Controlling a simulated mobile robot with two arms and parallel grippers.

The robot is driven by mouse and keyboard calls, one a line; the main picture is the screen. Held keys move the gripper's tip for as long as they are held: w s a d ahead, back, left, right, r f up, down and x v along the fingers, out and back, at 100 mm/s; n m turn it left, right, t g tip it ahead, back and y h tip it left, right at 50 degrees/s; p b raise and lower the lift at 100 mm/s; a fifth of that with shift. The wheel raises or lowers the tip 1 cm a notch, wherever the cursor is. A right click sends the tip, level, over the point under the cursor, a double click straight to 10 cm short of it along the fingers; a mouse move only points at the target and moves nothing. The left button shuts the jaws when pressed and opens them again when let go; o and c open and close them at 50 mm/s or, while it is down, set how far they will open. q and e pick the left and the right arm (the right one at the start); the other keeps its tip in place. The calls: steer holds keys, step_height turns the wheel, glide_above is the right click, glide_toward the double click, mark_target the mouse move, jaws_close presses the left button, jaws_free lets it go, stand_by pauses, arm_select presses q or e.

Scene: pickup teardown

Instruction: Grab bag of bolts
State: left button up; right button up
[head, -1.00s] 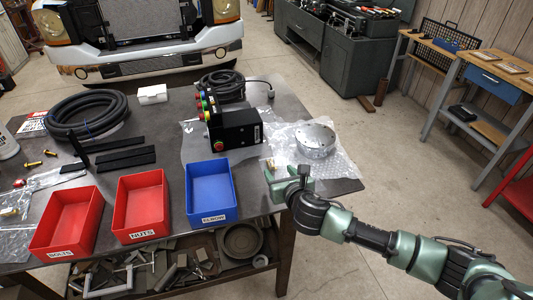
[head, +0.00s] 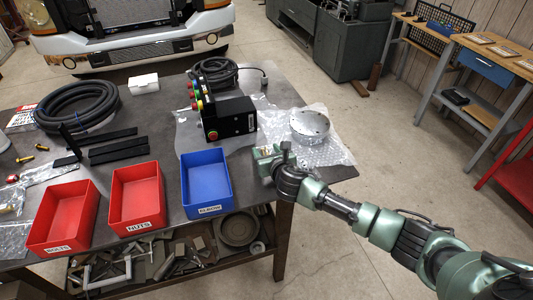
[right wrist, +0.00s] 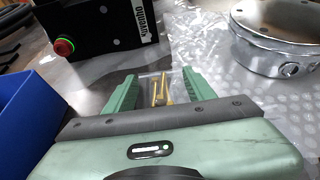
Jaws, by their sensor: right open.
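A small clear bag of brass-coloured bolts (right wrist: 162,88) lies on the table in the right wrist view. My right gripper (right wrist: 160,80) is open, with one green finger on each side of the bag. I cannot tell whether the fingers touch it. In the head view my right gripper (head: 267,152) is low over the table, right of the blue bin (head: 207,182) and in front of the black control box (head: 232,118). The gripper largely hides the bag there. My left gripper is not in view.
A round metal part (head: 310,124) sits on bubble wrap to the right. The black box also stands ahead in the right wrist view (right wrist: 110,30). Red bins marked bolts (head: 64,215) and nuts (head: 137,195) stand left. A coiled black hose (head: 75,105) lies behind them.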

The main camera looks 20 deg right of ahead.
steer(key=c, duration=1)
